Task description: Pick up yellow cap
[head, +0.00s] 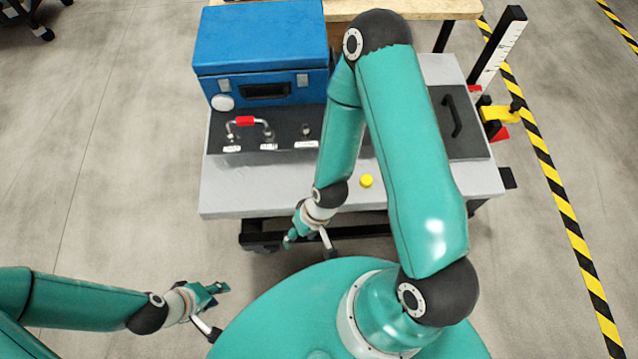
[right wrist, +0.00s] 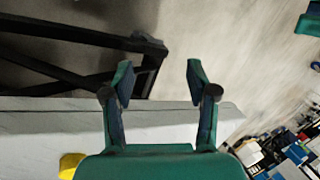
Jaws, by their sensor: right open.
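The yellow cap (head: 366,181) is a small round piece on the grey bench top (head: 260,193), close to its front edge. A yellow patch, most likely the cap (right wrist: 70,165), shows at the lower left of the right wrist view, cut by the gripper body. My right gripper (head: 291,238) hangs at the bench's front edge, left of the cap and apart from it. In the right wrist view the right gripper (right wrist: 160,83) is open, with nothing between its fingers. My left gripper (head: 218,288) is away from the bench at lower left; its finger gap is unclear.
A blue box (head: 260,50) stands at the back left of the bench. A dark panel (head: 285,133) carries a red-marked tube (head: 245,121) and small fittings. A black handle (head: 451,115) is at right. My right arm hides the bench's middle.

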